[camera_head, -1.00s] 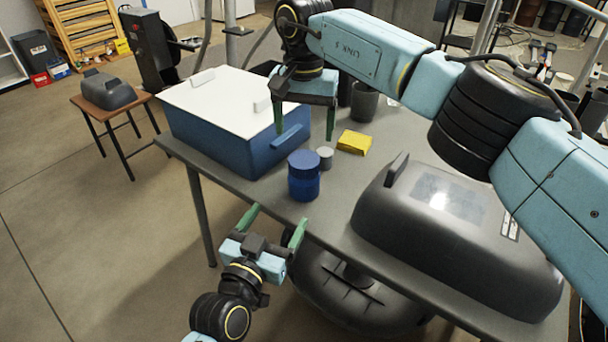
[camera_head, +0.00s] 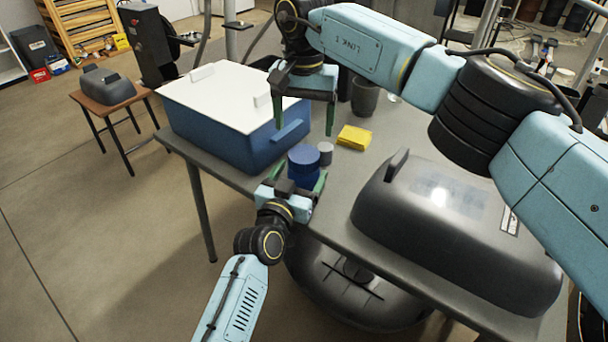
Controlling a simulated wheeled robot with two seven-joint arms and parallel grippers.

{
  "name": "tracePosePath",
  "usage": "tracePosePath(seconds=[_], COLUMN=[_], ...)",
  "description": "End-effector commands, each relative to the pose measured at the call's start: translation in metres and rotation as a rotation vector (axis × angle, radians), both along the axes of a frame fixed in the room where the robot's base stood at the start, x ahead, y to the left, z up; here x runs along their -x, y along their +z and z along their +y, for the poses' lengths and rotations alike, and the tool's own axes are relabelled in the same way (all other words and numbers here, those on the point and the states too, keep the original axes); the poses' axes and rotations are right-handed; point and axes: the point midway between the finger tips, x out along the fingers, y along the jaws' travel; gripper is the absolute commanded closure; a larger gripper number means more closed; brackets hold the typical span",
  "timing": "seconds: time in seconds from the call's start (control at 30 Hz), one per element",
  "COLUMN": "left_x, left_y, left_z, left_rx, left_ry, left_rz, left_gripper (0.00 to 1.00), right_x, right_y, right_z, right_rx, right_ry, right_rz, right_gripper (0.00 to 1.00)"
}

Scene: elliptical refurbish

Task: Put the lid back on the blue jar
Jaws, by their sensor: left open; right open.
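The blue jar (camera_head: 304,172) stands upright near the front edge of the grey table. A wider blue lid-like top (camera_head: 304,154) shows on the jar; I cannot tell whether it is fully seated. My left gripper (camera_head: 299,179) is open at the jar's near side, with one green finger on each side of its lower body. The palm hides the jar's base, and I cannot tell whether the fingers touch it. My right gripper (camera_head: 304,132) is open and empty, pointing down above and behind the jar.
A small grey cylinder (camera_head: 325,154) stands close to the jar's right. A yellow block (camera_head: 354,138) lies beyond it. A blue bin with a white cover (camera_head: 225,95) is at left, and a large dark grey casing (camera_head: 450,240) fills the table's right.

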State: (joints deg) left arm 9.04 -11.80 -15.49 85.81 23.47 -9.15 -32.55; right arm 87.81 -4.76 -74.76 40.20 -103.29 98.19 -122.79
Motion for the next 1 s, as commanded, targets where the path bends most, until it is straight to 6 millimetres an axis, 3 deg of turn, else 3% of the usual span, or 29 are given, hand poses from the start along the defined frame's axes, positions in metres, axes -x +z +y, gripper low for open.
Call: tracePosePath(seconds=[0.43,1.0], left_x=[-0.007,-0.0068], left_y=[0.0002,0.0001], left_z=[-0.0024,-0.002], left_rx=[0.001,0.0], left_ry=[0.001,0.001], left_rz=[-0.001,0.0], left_gripper=[0.21,0.95], right_x=[0.0,-0.0001], right_y=[0.0001,0.0001], right_z=[0.0001,0.0006], right_rx=[0.0,0.0], right_ry=[0.0,-0.036], right_rz=[0.0,0.0], right_gripper=[0.22,0.22])
